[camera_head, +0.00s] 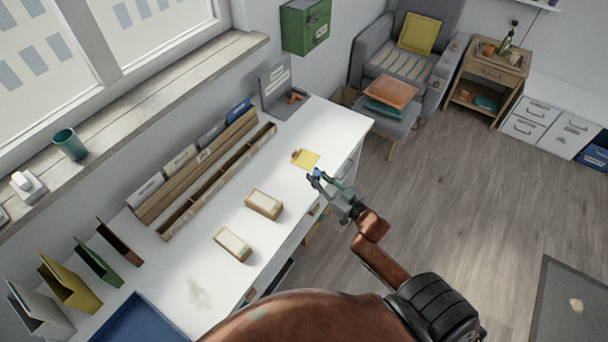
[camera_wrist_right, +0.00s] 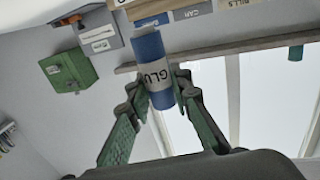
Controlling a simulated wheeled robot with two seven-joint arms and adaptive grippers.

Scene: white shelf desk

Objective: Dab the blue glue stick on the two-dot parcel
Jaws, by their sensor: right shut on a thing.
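My right gripper (camera_head: 317,179) is shut on the blue glue stick (camera_head: 318,173), above the right part of the white desk near its front edge. In the right wrist view the glue stick (camera_wrist_right: 150,52) is a blue cylinder with a grey band reading "GLU", between the green fingers of the gripper (camera_wrist_right: 163,90). Two small tan parcels with pale tops lie on the desk, one near the middle (camera_head: 263,204) and one farther left and nearer the front (camera_head: 232,245). Their dots are too small to tell. The gripper is apart from both. My left gripper is out of view.
A yellow pad (camera_head: 306,158) lies on the desk close to the right gripper. A long wooden sorter (camera_head: 219,179) runs along the back. Several upright folders (camera_head: 97,262) and a blue tray (camera_head: 137,322) are at the left. The desk around the parcels is clear.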

